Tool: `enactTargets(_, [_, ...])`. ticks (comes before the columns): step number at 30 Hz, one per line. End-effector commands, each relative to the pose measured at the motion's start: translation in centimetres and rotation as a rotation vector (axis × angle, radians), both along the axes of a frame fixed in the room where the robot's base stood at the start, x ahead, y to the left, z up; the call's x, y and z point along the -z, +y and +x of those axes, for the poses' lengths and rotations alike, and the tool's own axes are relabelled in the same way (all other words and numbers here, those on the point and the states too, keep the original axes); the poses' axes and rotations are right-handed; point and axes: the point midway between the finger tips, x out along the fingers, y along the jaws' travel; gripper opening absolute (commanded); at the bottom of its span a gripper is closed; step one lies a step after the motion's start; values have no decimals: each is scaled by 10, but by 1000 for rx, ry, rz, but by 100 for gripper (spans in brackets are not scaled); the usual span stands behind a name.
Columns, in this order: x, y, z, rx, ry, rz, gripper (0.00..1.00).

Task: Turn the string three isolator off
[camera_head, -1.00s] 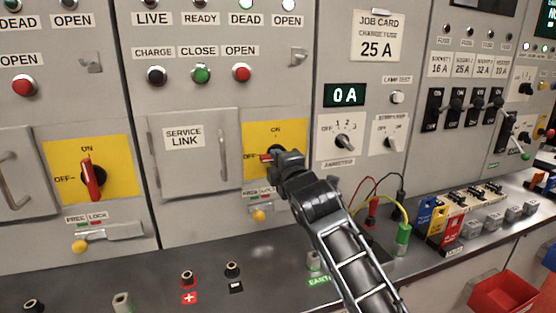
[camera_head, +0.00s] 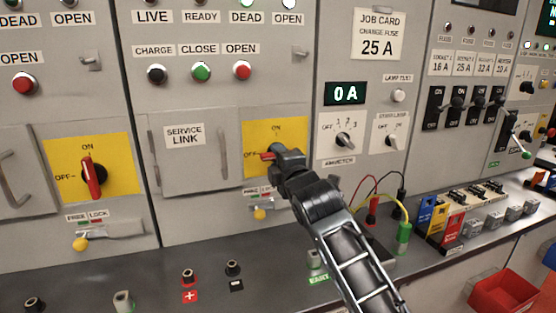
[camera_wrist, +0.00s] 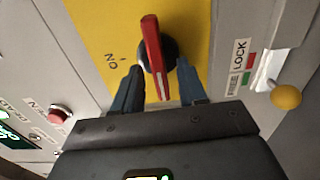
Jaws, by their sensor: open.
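The isolator (camera_head: 266,156) beside my gripper has a red handle on a yellow plate (camera_head: 291,131). Its handle lies level, with the red end at the OFF mark on the left. No string number is readable on its panel. In the wrist view, the red handle (camera_wrist: 152,42) stands between the two fingers of my gripper (camera_wrist: 160,72), with the ON mark at the left. The fingers are open, one on each side of the handle; I cannot tell whether either touches it. In the head view, my gripper (camera_head: 277,160) hides much of the knob.
Another isolator (camera_head: 91,178) on the left panel has its red handle upright at ON. A FREE/LOCK slide with a yellow knob (camera_head: 260,213) sits under the near isolator. The service link door (camera_head: 190,165) is to the left. Cables and an earth lead (camera_head: 404,235) stand on the ledge.

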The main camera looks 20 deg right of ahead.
Motion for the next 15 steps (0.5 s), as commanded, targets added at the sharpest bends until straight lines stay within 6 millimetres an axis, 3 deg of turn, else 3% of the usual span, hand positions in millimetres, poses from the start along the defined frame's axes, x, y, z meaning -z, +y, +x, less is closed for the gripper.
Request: enactTargets(15, [1,0,-68,0,1,1,42])
